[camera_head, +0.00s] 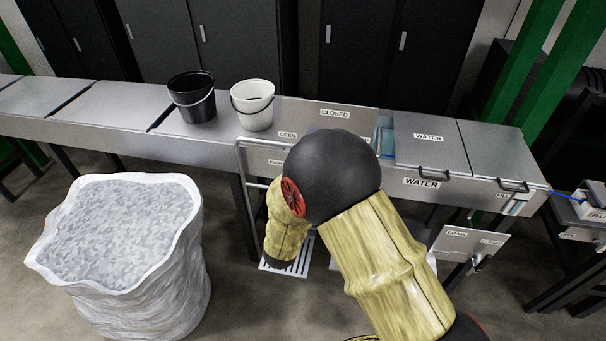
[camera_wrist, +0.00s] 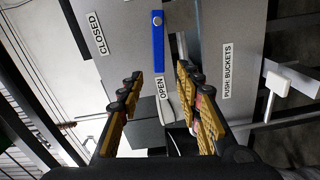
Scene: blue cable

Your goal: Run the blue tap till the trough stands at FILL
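The blue tap lever (camera_wrist: 158,45) shows in the wrist view on a grey panel. Its pivot is at the upper end, and its free end points at the OPEN label (camera_wrist: 163,87), away from the CLOSED label (camera_wrist: 96,33). My gripper (camera_wrist: 160,82) is open and empty, its fingers spread to either side below the lever's free end. I see no contact with it. In the head view my arm hides the gripper and lever. The metal trough (camera_head: 421,183) has lids marked WATER. A FILL label (camera_head: 503,195) sits by a small gauge at its right end; its level is too small to read.
A black bucket (camera_head: 192,100) and a white bucket (camera_head: 253,108) stand on the bench. A large white sack (camera_head: 120,250) stands at the left front. A drain panel with a handle (camera_head: 475,262) hangs below the trough. A PUSH: BUCKETS label (camera_wrist: 227,72) is beside the lever.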

